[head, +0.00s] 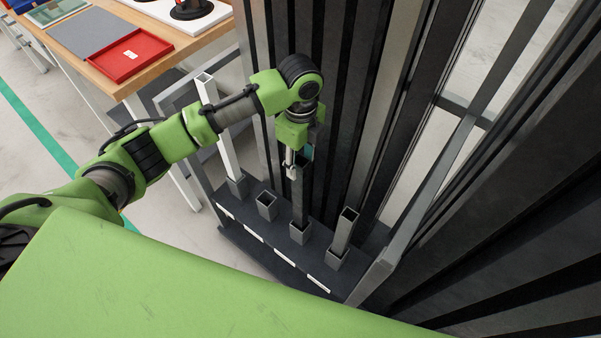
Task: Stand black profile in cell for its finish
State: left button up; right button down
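A dark, hollow square black profile (301,200) stands nearly upright, its lower end at the third cell (300,234) from the left in a row of grey square cells. My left gripper (298,164) points down at the top of this profile. A light metal finger lies at the profile's left edge, and the other finger is mostly hidden. I cannot tell whether the fingers press on it. How deep the profile sits in the cell is hidden. My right gripper is not in view.
A white profile (222,135) stands in the leftmost cell and a grey one (344,230) in the rightmost. The second cell (266,205) is empty. Tall dark profiles (345,90) stand close behind and right. A wooden table with a red tray (131,54) is at upper left.

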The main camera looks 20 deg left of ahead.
pick_arm(q)
jog(key=shift+r, duration=1.2)
